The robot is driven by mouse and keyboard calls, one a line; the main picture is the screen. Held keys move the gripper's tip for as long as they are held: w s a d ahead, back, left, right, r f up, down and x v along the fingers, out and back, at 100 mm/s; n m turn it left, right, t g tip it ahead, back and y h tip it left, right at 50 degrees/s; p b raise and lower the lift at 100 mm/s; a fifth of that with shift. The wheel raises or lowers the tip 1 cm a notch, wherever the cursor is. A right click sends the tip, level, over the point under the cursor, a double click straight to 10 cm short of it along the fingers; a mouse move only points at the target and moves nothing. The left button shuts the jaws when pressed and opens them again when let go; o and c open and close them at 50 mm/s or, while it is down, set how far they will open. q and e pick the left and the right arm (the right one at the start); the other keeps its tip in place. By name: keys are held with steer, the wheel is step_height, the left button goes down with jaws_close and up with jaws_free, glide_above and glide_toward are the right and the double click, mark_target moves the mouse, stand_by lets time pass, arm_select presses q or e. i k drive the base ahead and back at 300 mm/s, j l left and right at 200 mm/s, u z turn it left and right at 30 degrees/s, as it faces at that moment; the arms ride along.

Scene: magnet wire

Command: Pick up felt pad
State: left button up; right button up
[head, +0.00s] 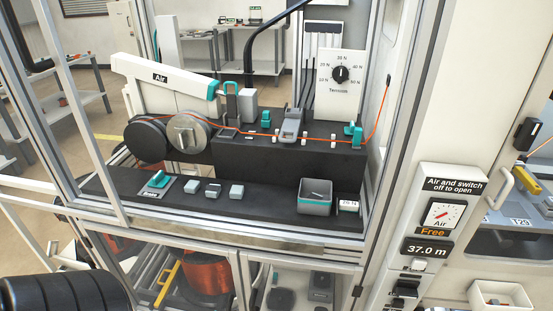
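Neither of my grippers shows in the head view.
A teal-handled piece on a grey plate (157,183) sits left of the blocks, a grey open bin (315,197) to their right. An orange wire (320,139) runs above the raised black step (285,160). Metal frame posts (375,110) border the opening.

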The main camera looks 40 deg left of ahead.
mark_target(192, 185)
steer(key=u, duration=1.8)
